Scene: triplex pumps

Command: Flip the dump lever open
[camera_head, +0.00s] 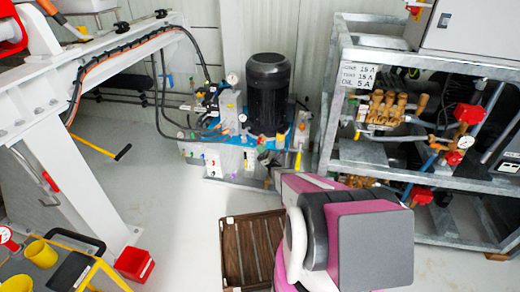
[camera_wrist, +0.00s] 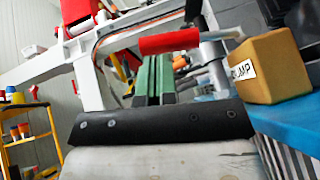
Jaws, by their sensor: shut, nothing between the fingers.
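A lever with a red grip (camera_wrist: 169,42) on a grey metal rod crosses the upper middle of the wrist view. Beside it, at the right, a tan block (camera_wrist: 270,68) carries a partly hidden label ending in "MP". My gripper (camera_wrist: 153,62) is shut and empty, its green fingers together. The fingertips lie just under the red grip in the picture; I cannot tell whether they touch it. In the head view my arm reaches the front of the blue pump unit (camera_head: 236,140) and hides part of it; the lever cannot be made out there.
A black motor (camera_head: 268,92) stands on the pump unit. A grey metal frame (camera_head: 345,120) with valves is at the right, a white beam structure (camera_head: 70,150) at the left.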

